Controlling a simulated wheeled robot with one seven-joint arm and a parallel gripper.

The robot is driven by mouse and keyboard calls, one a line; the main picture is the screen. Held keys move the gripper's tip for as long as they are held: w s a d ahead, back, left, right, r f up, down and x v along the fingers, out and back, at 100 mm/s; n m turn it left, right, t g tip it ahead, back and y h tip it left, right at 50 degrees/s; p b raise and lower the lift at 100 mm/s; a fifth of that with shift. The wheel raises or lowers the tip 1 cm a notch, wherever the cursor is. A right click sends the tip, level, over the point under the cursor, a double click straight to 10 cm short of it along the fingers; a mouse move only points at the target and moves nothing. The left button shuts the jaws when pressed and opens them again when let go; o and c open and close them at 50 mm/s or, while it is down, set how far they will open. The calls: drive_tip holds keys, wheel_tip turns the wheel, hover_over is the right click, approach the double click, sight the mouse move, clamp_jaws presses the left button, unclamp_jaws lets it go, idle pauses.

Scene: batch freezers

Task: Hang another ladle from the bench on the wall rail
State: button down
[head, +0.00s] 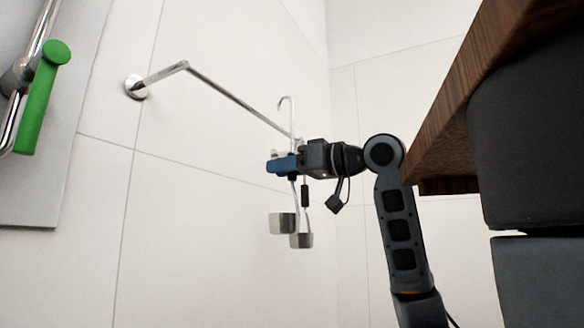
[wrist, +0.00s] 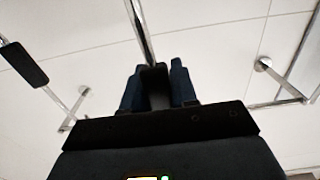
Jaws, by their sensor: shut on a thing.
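My gripper (head: 272,166) is shut on the black grip (wrist: 153,85) of a steel ladle, between its blue fingers in the wrist view. The held ladle is upright; its hook (head: 287,100) rises above the steel wall rail (head: 235,99) in the head view, and its bowl (head: 282,223) hangs below my gripper. I cannot tell whether the hook is over the rail. A second ladle, with a black grip (head: 305,195) and steel bowl (head: 301,240), hangs close behind or beside it. Its grip also shows at left in the wrist view (wrist: 22,64). My gripper hides part of both handles.
The rail's round wall mount (head: 135,87) is on the pale tiled wall (head: 210,190). A wooden bench top (head: 470,95) juts in at right, close to my arm. A green handle (head: 42,97) on a steel bar is at far left.

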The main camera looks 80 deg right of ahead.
drive_tip(key=shift+w+d+f+b, duration=0.25)
drive_tip(key=shift+w+f, duration=0.25)
drive_tip(key=shift+w, duration=0.35)
drive_tip(key=shift+w+d+f+b, duration=0.15)
drive_tip(key=shift+w+f+b, duration=0.3)
drive_tip(key=shift+w, duration=0.4)
drive_tip(key=shift+w+d+f+b, duration=0.25)
drive_tip(key=shift+w+f, duration=0.25)
drive_tip(key=shift+w, duration=0.35)
drive_tip(key=c, duration=0.8)
unclamp_jaws()
